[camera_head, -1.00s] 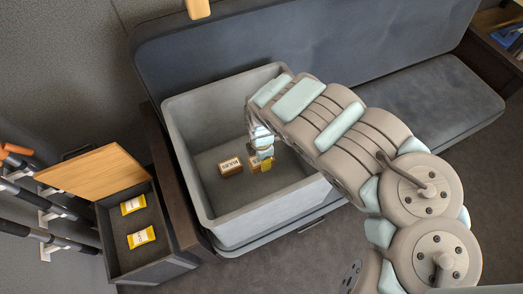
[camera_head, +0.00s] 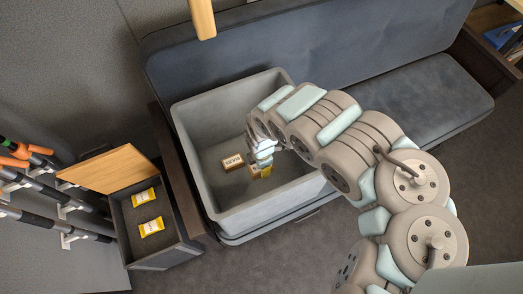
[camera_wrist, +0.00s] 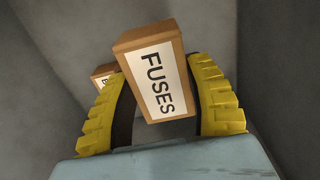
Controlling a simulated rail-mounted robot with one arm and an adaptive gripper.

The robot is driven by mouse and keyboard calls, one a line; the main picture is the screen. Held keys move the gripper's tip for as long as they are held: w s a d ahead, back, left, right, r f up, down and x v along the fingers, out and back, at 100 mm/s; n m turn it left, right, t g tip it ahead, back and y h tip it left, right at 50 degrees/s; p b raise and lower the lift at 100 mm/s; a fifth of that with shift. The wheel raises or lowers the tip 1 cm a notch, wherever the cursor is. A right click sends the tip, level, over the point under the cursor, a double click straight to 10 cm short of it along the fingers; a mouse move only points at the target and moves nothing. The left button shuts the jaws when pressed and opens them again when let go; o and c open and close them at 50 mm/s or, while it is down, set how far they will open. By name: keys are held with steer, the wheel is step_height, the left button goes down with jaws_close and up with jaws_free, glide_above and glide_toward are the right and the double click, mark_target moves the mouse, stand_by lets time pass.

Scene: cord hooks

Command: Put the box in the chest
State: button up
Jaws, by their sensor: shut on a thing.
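My gripper (camera_head: 264,170) is down inside the large grey bin (camera_head: 200,165), shut on a small brown cardboard box. The held box (camera_wrist: 157,78) has a white label reading FUSES and sits tilted between the yellow fingers in the wrist view. In the head view the held box (camera_head: 255,172) is partly hidden by the fingers. I cannot tell whether it touches the bin floor. A small dark chest (camera_head: 160,255) stands at the lower left with its wooden lid (camera_head: 108,168) open. Two yellow packets (camera_head: 145,197) (camera_head: 151,227) lie inside it.
A second brown box (camera_head: 232,162) lies on the bin floor left of my gripper; its edge shows in the wrist view (camera_wrist: 103,74). Tools hang on the wall (camera_head: 40,190) left of the chest.

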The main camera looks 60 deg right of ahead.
steer(key=shift+w+d+r+p, duration=0.1)
steer(key=shift+w+r+p, duration=0.1)
steer(key=shift+r+p, duration=0.9)
steer(key=shift+w+d+r+p, duration=0.1)
steer(key=shift+w+r+p, duration=0.05)
steer(key=shift+r+p, duration=0.95)
steer(key=shift+w+d+r+p, duration=0.1)
steer(key=shift+w+r+p, duration=0.1)
steer(key=shift+r+p, duration=0.9)
steer(key=shift+f, duration=0.1)
